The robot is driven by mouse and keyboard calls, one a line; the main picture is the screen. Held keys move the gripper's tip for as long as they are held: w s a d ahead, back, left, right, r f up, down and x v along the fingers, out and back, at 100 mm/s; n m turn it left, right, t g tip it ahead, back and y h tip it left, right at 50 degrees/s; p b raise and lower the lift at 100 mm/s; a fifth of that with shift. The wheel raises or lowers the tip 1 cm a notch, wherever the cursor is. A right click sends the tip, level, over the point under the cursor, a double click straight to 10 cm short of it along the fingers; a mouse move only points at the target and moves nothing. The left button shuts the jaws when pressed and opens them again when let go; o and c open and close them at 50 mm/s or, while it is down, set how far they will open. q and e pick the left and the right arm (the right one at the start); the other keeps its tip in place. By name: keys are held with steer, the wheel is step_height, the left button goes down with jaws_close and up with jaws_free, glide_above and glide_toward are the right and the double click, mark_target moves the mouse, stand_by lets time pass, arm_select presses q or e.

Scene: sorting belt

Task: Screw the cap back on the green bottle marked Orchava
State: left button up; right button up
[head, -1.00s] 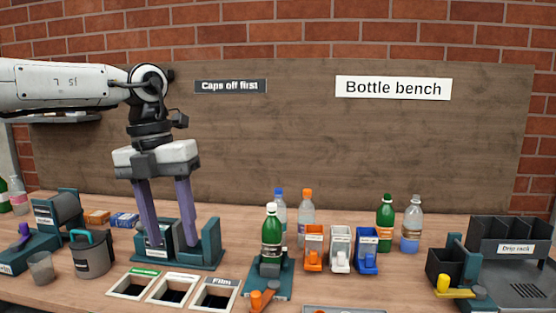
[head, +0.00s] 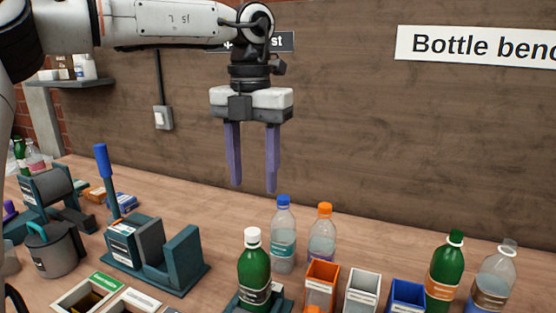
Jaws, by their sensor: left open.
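A green bottle (head: 254,272) with a white cap (head: 252,235) on its top stands upright at the front centre, in a teal holder (head: 234,302). Neither label is readable, so I cannot tell which is Orchava. No loose cap can be made out. My left gripper (head: 253,187) is open and empty, pointing down, high above the bench and apart from the bottles. My right gripper is out of view.
Clear bottles with a blue cap (head: 283,201) and an orange cap (head: 324,210) stand behind the front bottle. Orange (head: 322,270), white (head: 363,286) and blue (head: 407,294) bins stand to its right. A teal device (head: 185,262) with an upright blue lever (head: 103,172) stands left.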

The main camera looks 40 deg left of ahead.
mark_target(253, 229)
arm_select(q)
steer(key=f, duration=0.2)
steer(key=s+f, duration=0.1)
steer(key=shift+f, duration=0.4)
step_height(253, 229, down, 5)
steer(key=shift+w+f, duration=0.1)
steer(key=shift+w, duration=0.05)
steer(key=shift+f, duration=0.5)
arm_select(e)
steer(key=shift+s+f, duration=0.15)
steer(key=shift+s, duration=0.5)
arm_select(q)
steer(key=c, duration=1.2)
steer(key=shift+o, duration=0.2)
steer(key=shift+m+p, duration=0.35)
steer(key=shift+m, duration=0.85)
steer(key=m, duration=0.2)
steer(key=shift+m, duration=0.4)
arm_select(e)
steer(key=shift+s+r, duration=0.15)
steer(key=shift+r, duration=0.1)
arm_select(q)
steer(key=m+p, duration=0.1)
steer(key=m, duration=0.4)
steer(key=shift+w, duration=0.1)
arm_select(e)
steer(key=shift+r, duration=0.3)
